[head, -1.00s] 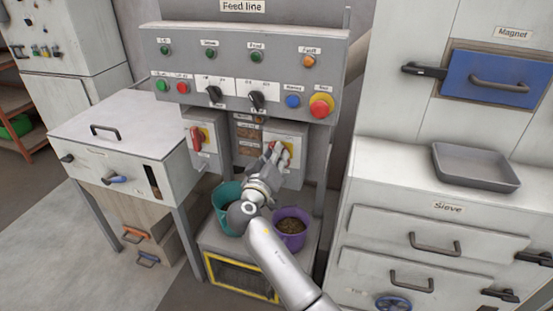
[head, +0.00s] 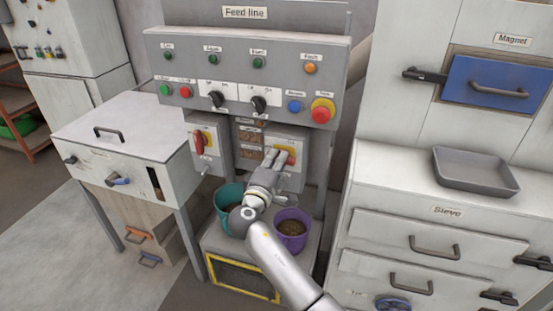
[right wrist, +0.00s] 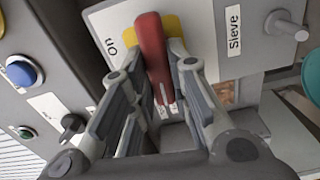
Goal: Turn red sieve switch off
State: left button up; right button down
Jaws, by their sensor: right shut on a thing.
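The red sieve switch handle (right wrist: 151,50) sits on a yellow plate (right wrist: 175,27) on a grey box labelled "Sieve" (right wrist: 233,33) in the right wrist view. An "ON" label is to the left of the handle there. My right gripper (right wrist: 163,75) is shut on the handle, one finger on each side. In the head view my right gripper (head: 272,160) is at the right-hand switch box (head: 299,140), below the feed line panel. Its fingers partly cover the red handle and yellow plate. My left gripper is not in view.
A similar red switch (head: 199,142) is on the box to the left. Knobs and buttons, including a red stop button (head: 322,110), line the panel above. A teal bucket (head: 224,205) and a purple bucket (head: 304,238) stand below my right arm.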

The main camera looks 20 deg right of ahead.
jog(key=shift+r+n, duration=0.15)
jog(key=shift+n, duration=0.45)
jog(key=c, duration=1.5)
grip_release()
jog(key=shift+o, duration=0.7)
jog(key=shift+w+f, duration=0.1)
jog(key=shift+f, duration=0.1)
jog(key=v, duration=0.7)
jog(key=shift+a, duration=0.15)
